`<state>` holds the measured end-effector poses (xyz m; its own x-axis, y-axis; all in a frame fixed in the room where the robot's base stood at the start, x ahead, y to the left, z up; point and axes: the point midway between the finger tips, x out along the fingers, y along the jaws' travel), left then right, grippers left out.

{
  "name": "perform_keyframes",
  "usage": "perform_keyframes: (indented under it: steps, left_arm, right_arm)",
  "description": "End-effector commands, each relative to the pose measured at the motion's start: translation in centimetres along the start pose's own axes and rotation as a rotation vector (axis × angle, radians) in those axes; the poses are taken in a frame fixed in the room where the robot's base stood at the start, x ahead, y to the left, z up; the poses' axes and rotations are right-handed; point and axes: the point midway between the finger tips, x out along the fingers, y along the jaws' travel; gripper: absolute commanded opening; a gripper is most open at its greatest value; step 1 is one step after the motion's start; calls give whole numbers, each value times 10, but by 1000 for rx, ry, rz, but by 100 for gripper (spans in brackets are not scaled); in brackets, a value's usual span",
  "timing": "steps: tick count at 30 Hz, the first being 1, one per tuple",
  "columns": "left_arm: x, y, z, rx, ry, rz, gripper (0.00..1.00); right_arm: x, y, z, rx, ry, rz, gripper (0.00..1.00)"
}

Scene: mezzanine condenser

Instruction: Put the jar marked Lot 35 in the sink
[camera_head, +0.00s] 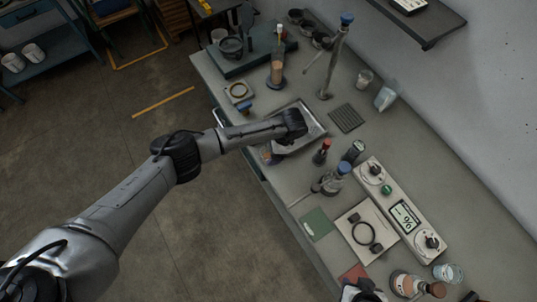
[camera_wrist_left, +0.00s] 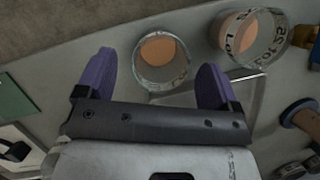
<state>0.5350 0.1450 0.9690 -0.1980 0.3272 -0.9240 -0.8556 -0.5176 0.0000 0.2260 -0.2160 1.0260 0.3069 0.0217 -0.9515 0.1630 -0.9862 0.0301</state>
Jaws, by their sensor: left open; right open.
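My left gripper (camera_head: 272,155) reaches over the bench's front edge beside the sink (camera_head: 318,124), a shallow metal basin partly covered by my arm. In the left wrist view the gripper (camera_wrist_left: 155,80) is open, with purple fingers. A clear jar with orange contents (camera_wrist_left: 161,62) stands between and beyond the fingertips. A second such jar (camera_wrist_left: 247,38) stands to its right, beyond the right finger. It bears dark upside-down writing that seems to read Lot 35. In the head view the jars are mostly hidden by my left gripper. My right gripper (camera_head: 362,291) shows at the bottom edge.
A red-capped bottle (camera_head: 322,151) and a blue-capped flask (camera_head: 343,169) stand right of the sink. A green card (camera_head: 316,224), a plate with a black ring (camera_head: 347,222) and a control panel (camera_head: 395,200) lie nearer. A tall tap (camera_head: 335,60) rises behind.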

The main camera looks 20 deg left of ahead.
Motion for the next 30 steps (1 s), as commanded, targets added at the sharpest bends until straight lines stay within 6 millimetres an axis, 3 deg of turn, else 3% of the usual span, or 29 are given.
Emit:
perform_keyframes:
  steps: [9, 19, 30]
  left_arm:
    - [36, -2, 0, -1, -2, 0, 87]
    - [40, -2, 0, 0, -1, 0, 86]
    - [40, -2, 0, 0, -1, 0, 50]
  right_arm:
    - [-1, 3, 0, -9, -1, 7, 43]
    - [-1, 2, 0, -8, -1, 6, 43]
    - [-1, 0, 0, 0, 0, 1, 43]
